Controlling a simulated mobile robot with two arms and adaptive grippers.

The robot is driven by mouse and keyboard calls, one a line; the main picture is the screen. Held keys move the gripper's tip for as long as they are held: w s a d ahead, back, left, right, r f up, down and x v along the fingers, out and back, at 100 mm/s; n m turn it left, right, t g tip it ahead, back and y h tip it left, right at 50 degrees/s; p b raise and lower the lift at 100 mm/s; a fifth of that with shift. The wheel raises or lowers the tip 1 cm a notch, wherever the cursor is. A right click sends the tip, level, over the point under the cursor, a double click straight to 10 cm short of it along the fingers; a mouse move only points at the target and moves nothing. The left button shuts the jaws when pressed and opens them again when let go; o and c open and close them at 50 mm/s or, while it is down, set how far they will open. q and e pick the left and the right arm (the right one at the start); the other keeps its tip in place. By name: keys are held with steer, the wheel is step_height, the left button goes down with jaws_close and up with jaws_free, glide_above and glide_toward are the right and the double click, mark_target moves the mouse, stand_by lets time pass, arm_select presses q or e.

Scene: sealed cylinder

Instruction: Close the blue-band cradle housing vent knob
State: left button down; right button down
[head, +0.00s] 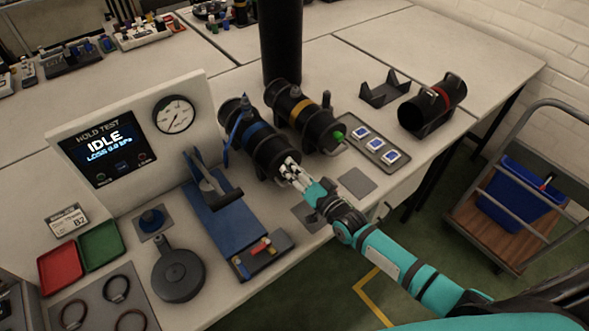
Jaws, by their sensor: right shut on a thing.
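The blue-band housing (258,137), a black cylinder with a blue ring, lies in its cradle at the middle of the table. My right gripper (288,166) is at its near end, with its fingers closed there. The fingers hide the vent knob, so I cannot see the knob or which way it is turned. My left gripper is not in view.
A yellow-band cylinder (300,112) with a green knob (338,136) lies close on the right. Farther right are a tray with blue-and-white pieces (372,144), a red-band cylinder (433,104) and an empty cradle (384,90). A test panel (85,190) reading IDLE stands left.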

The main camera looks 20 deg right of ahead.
steer(key=c, duration=1.4)
jaws_free()
steer(key=shift+f, duration=0.1)
steer(key=shift+o, duration=0.2)
steer(key=v, duration=1.2)
